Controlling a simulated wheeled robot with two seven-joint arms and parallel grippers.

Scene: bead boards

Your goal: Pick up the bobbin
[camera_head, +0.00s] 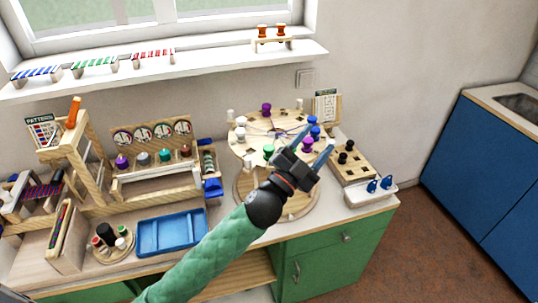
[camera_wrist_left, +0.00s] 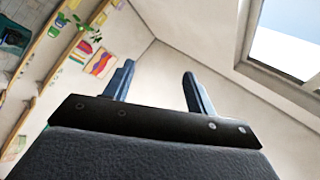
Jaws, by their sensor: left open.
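Several bobbins stand around the rim of a round wooden board (camera_head: 247,151) on the counter. A purple bobbin (camera_head: 266,109) is at its back, a green one (camera_head: 268,152) at its front, white ones (camera_head: 240,133) at its left. Blue bobbins (camera_head: 313,121) and a purple one (camera_head: 307,145) are at its right, close to my gripper in the picture. My left gripper (camera_head: 320,143) is open over the board's right side, partly covering it. In the wrist view its fingers (camera_wrist_left: 158,70) are apart with nothing between them; only wall and ceiling show beyond.
A wooden block with black knobs (camera_head: 346,146) and a white tray with blue pieces (camera_head: 370,195) are at the right. A blue tray (camera_head: 171,233) lies front left. A wooden rack with coloured bobbins (camera_head: 153,158) stands left. A window shelf (camera_head: 180,66) runs above.

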